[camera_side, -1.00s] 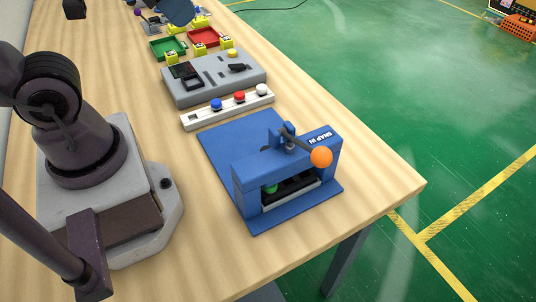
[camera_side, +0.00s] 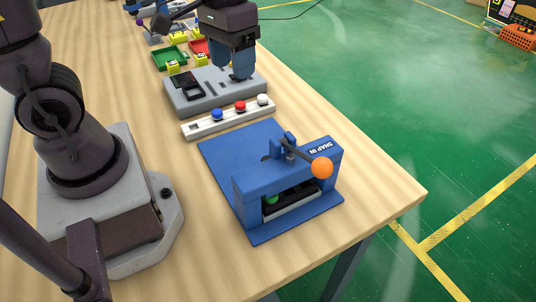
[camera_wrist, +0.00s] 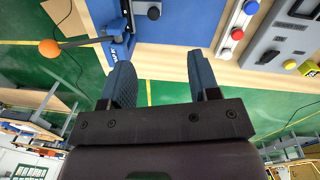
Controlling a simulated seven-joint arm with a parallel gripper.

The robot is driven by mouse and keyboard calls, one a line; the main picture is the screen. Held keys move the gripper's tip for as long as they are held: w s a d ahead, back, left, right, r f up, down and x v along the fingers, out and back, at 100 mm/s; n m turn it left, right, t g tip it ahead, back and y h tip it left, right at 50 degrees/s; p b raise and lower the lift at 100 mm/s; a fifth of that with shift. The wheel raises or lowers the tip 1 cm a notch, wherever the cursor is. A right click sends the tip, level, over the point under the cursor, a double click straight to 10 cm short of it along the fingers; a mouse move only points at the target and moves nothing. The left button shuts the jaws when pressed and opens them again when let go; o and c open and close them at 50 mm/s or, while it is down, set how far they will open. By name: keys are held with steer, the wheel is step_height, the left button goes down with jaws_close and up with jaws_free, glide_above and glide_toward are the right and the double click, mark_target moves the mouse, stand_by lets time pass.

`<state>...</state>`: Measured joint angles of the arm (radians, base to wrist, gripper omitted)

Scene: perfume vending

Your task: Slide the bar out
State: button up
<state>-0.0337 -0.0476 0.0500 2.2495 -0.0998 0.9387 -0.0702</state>
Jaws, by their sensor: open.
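The blue SNAP IN fixture (camera_side: 255,181) stands on a blue base plate (camera_side: 222,150) near the table's front right. A dark bar-like piece with a light edge (camera_side: 292,203) lies in its lower opening, with a green round part (camera_side: 271,198) at its left end. A lever with an orange ball (camera_side: 322,168) sticks out on top. The fixture also shows at the upper left of the wrist view (camera_wrist: 118,22). My gripper (camera_side: 234,74) is over the grey box, behind the fixture. In the wrist view its two fingers (camera_wrist: 160,78) are apart with nothing between them.
A white strip (camera_side: 200,130) with blue, red and white knobs lies between the fixture and the grey box (camera_side: 200,98). Green (camera_side: 169,59) and red trays and several yellow blocks stand farther back. The table right of the fixture is clear up to its edge.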

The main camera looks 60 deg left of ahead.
steer(key=w+f+n+g+h, duration=0.2)
steer(key=w+f+n+g, duration=0.1)
steer(key=w+f+n, duration=0.55)
steer(key=shift+m, duration=0.95)
steer(key=x, duration=1.5)
steer(key=shift+w+a+f, duration=0.1)
steer(key=shift+a+f, duration=0.1)
steer(key=shift+a, duration=0.15)
jaws_close()
steer(key=a, duration=1.5)
steer(key=shift+a, duration=0.35)
